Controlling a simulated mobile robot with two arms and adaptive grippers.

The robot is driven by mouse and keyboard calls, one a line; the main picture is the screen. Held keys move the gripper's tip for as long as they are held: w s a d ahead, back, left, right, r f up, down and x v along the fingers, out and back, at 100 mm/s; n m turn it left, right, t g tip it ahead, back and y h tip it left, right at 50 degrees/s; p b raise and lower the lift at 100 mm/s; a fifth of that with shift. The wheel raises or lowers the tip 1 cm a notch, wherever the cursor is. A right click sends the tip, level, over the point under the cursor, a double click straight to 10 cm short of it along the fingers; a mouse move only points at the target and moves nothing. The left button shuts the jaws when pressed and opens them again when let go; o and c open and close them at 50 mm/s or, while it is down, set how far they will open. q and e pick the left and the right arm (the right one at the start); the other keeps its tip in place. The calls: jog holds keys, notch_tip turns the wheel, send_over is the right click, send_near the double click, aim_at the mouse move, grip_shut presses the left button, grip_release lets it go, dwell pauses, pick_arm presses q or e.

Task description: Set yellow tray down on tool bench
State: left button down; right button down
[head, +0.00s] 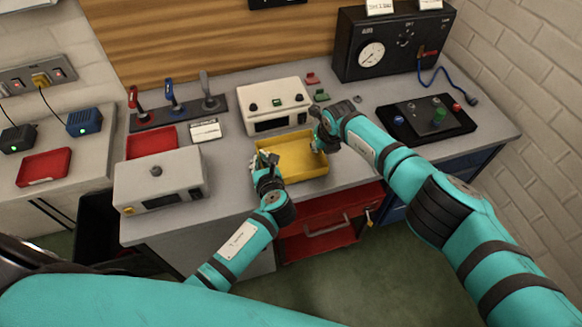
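The yellow tray (300,168) is at the front middle of the tool bench (226,185), in front of a white box-shaped instrument. It looks level and empty. My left gripper (263,160) is at the tray's left rim and looks shut on it. My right gripper (318,146) is at the tray's right rim and looks shut on it too. The fingertips are small and partly hidden by the gripper bodies. I cannot tell whether the tray's underside touches the bench top.
A white instrument (275,107) stands behind the tray and another white box (160,180) to its left. A red tray (152,142), a lever strip (178,112), a black gauge box (392,45) and a black control panel (428,118) are also on the bench. A red drawer (325,228) is below.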

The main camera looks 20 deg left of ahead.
pick_arm(q)
jog(key=shift+f+b, duration=0.3)
jog(key=shift+f, duration=0.35)
pick_arm(e)
jog(key=shift+w+f, duration=0.1)
jog(key=shift+f, duration=0.5)
pick_arm(q)
jog(key=c, duration=1.9)
grip_release()
jog(key=shift+w+a+r, duration=0.1)
jog(key=shift+r, duration=0.05)
pick_arm(e)
jog(key=c, duration=1.9)
grip_release()
jog(key=shift+r, duration=0.15)
pick_arm(q)
jog(key=o, duration=0.4)
pick_arm(e)
jog(key=o, duration=0.4)
pick_arm(q)
jog(key=shift+r, duration=0.1)
jog(key=v, duration=1.2)
pick_arm(e)
jog(key=shift+r, duration=0.1)
jog(key=v, duration=1.2)
